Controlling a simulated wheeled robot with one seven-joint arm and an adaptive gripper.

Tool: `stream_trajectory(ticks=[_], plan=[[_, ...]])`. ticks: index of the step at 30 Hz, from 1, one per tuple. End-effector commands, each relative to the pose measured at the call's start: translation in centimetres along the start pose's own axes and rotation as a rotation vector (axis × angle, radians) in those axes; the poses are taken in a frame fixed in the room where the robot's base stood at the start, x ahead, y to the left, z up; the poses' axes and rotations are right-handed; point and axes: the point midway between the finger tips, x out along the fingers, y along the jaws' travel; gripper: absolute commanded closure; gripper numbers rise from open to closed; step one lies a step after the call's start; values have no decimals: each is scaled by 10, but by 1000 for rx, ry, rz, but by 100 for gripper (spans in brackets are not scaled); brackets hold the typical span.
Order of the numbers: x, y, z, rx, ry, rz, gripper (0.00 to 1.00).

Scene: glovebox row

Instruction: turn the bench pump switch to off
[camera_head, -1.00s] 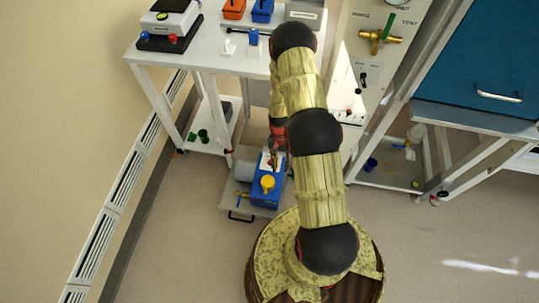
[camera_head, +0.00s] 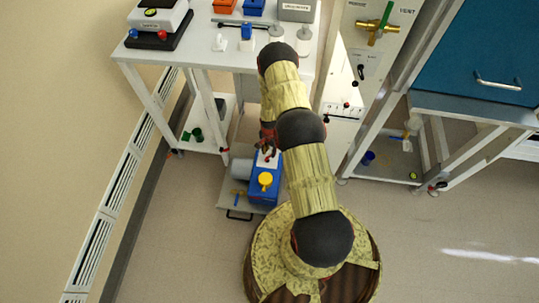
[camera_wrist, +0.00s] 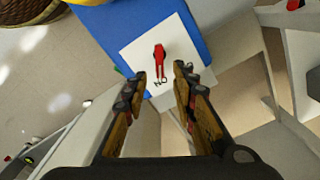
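The bench pump (camera_head: 263,187) is a blue box with a yellow cap and a grey cylinder on its left, on a low grey platform. On its top is a white switch plate (camera_wrist: 190,47) with a red switch lever (camera_wrist: 160,60). In the wrist view, small dark lettering partly shows at the lever's lower end; I cannot read it fully. My gripper (camera_wrist: 160,76) is open, with one fingertip on each side of the lever's lower end. I see no contact, and cannot tell the height gap.
A white bench (camera_head: 200,52) with bins and instruments stands behind the pump. A white panel with a brass valve (camera_head: 376,27) is to its right, beside a blue cabinet (camera_head: 470,60). Open floor (camera_head: 430,225) lies at the right front.

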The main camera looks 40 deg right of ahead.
Motion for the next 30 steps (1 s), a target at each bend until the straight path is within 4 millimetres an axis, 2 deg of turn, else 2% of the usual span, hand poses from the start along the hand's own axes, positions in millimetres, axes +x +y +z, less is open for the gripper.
stream_trajectory(ticks=[1, 6, 15, 30], plan=[[9, 0, 0, 0, 0, 0, 73], [20, -1, 0, -1, 1, -1, 73], [22, 0, 0, -1, 0, 0, 73], [22, 0, 0, -1, 0, 0, 100]])
